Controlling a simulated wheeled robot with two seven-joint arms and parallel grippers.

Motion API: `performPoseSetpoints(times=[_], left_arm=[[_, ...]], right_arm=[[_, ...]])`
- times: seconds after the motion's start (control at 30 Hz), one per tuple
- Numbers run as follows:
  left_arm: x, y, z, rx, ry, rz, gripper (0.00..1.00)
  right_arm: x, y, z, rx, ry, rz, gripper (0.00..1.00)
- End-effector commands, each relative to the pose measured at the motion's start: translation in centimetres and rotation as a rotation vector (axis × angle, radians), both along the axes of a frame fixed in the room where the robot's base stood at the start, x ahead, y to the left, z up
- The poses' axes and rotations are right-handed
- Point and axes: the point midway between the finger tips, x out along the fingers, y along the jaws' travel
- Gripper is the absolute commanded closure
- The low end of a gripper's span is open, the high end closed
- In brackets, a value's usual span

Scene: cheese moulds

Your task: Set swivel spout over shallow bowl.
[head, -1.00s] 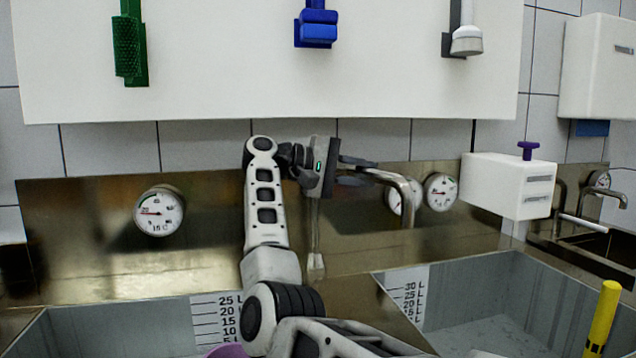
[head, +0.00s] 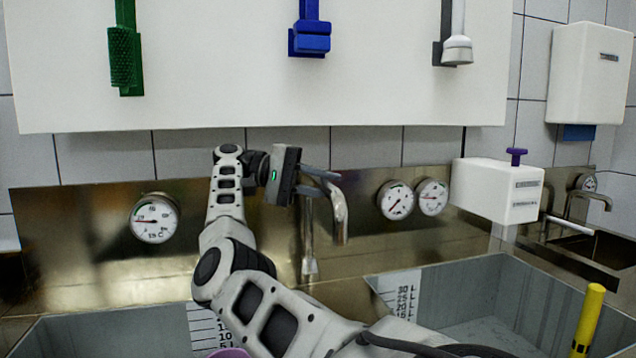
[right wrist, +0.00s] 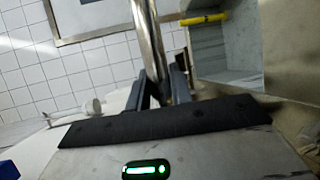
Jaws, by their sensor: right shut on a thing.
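The swivel spout (head: 340,212) is a shiny chrome pipe on an upright at the back of the sink, bent downward at its end. My right gripper (head: 325,181) is shut on it near the bend. In the right wrist view the spout (right wrist: 149,40) runs between the two dark fingers (right wrist: 162,90). The spout's end hangs near the divider between the left bowl (head: 110,325) and the right bowl (head: 470,285). My right arm hides part of the left bowl. My left gripper is not in view.
Round gauges (head: 155,218) sit on the metal backsplash, with two more right of the spout. A white box with a purple knob (head: 516,156) juts out at right. A yellow handle (head: 590,315) stands in the right bowl.

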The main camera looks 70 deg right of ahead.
Motion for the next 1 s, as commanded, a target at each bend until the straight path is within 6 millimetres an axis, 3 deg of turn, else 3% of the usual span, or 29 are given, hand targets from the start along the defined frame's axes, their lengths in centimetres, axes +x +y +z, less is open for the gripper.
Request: performPoseSetpoints(times=[0.2, 0.23, 0.3, 0.63, 0.87, 1.0], left_arm=[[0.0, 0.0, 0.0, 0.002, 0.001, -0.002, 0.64], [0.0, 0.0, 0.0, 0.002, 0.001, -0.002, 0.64], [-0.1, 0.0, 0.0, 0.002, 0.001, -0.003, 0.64], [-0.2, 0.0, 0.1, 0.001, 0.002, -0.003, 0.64], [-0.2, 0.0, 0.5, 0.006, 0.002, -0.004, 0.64], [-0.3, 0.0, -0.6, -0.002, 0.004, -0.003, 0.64]], right_arm=[[0.0, 0.0, 0.0, 0.0, -0.001, -0.003, 1.0], [0.0, 0.0, 0.0, 0.0, -0.001, -0.002, 0.7], [0.0, 0.0, 0.0, 0.0, -0.001, -0.002, 0.57], [0.0, 0.0, 0.3, -0.001, -0.001, 0.001, 0.57], [-0.1, 0.0, 3.6, -0.002, -0.005, -0.001, 0.57], [-1.0, 2.0, 5.6, -0.011, -0.004, -0.003, 0.33]])
